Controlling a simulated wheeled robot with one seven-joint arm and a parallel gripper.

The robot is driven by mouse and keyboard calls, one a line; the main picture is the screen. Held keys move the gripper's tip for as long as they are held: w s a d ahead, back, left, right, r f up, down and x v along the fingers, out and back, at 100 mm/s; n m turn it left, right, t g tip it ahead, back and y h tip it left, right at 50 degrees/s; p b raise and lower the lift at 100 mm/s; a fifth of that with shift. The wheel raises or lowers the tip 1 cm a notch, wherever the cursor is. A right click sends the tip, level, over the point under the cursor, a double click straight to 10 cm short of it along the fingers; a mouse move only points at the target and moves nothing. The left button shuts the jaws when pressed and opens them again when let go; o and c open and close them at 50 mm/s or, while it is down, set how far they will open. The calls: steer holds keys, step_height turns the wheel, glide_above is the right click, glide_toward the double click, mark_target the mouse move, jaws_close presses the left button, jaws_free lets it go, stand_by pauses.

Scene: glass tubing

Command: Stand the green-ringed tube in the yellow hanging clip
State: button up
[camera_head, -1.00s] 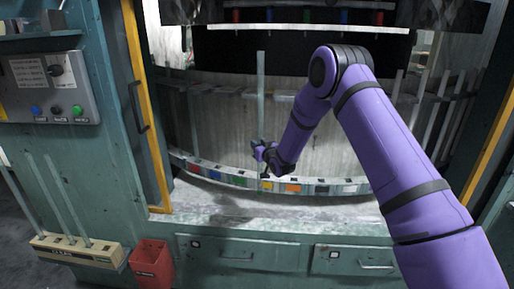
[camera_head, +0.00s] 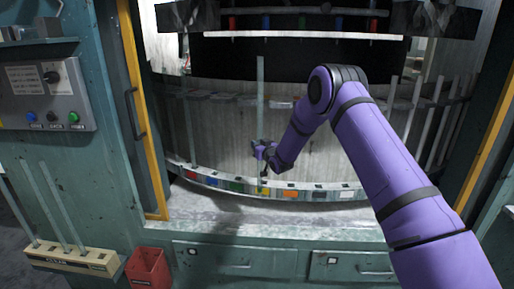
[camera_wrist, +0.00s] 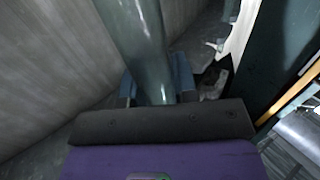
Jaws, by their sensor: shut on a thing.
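My gripper (camera_head: 262,150) is shut on a tall, clear grey-green glass tube (camera_head: 260,90), which stands nearly upright. In the wrist view the tube (camera_wrist: 145,50) passes between the two fingers (camera_wrist: 158,88). I cannot make out a green ring on it. The yellow clip (camera_head: 262,190) sits on the low curved rail, almost directly below my gripper in the head view. The tube's lower end is small and dark there, and I cannot tell whether it touches the clip.
The curved rail (camera_head: 320,195) carries several other coloured clips, with orange to the right and green to the left. Other tubes (camera_head: 440,120) stand at the right. A tube rack (camera_head: 75,258) and a red bin (camera_head: 149,268) stand at the lower left. A bar with coloured marks crosses above.

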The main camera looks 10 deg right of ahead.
steer(key=shift+w+d, duration=2.25)
steer(key=shift+w, duration=2.25)
step_height(320, 180, down, 7)
steer(key=shift+r, duration=0.15)
steer(key=o, duration=1)
steer(key=shift+o, duration=0.2)
steer(key=shift+s, duration=0.15)
